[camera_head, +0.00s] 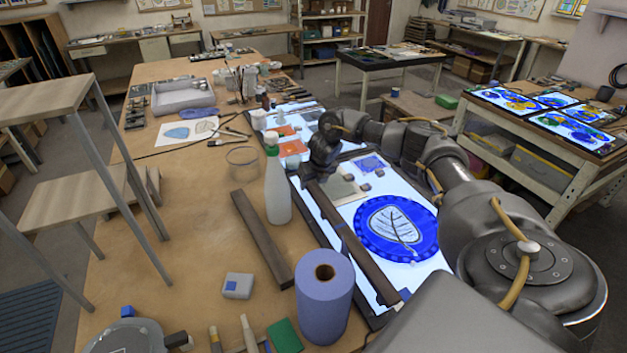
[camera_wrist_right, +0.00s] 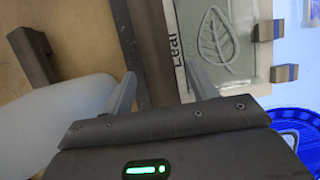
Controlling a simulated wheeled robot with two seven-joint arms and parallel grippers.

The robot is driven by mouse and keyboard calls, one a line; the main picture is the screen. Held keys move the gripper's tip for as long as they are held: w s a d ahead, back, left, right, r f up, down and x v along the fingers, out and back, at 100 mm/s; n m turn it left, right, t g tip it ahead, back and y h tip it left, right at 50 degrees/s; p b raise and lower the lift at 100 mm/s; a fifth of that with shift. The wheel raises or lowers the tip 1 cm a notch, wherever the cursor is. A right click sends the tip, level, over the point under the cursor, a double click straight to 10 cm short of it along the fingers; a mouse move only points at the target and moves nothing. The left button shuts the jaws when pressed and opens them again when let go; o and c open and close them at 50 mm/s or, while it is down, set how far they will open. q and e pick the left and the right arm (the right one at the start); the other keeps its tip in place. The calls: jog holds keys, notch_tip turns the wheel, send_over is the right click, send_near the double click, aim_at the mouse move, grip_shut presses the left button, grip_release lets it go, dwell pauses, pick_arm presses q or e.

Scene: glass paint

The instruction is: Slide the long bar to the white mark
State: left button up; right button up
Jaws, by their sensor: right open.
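A long dark bar (camera_head: 350,243) lies along the left part of the lit panel (camera_head: 347,210), running from under my right gripper toward the front edge. A small blue patch shows on its middle. My right gripper (camera_head: 315,178) is above the bar's far end. In the right wrist view its two fingers are apart (camera_wrist_right: 164,88), with the brown bar (camera_wrist_right: 158,40) and the panel's dark edge between them; contact cannot be told. I cannot single out the white mark against the bright panel.
A white bottle (camera_head: 277,190) stands close left of my right gripper. A second wooden bar (camera_head: 262,240) lies on the table, and a blue paper roll (camera_head: 323,297) stands near the bar's front end. A blue disc with a leaf (camera_head: 396,228) lies right of the bar.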

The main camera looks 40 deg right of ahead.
jog(key=shift+w+f, duration=0.2)
jog(key=shift+f, duration=0.25)
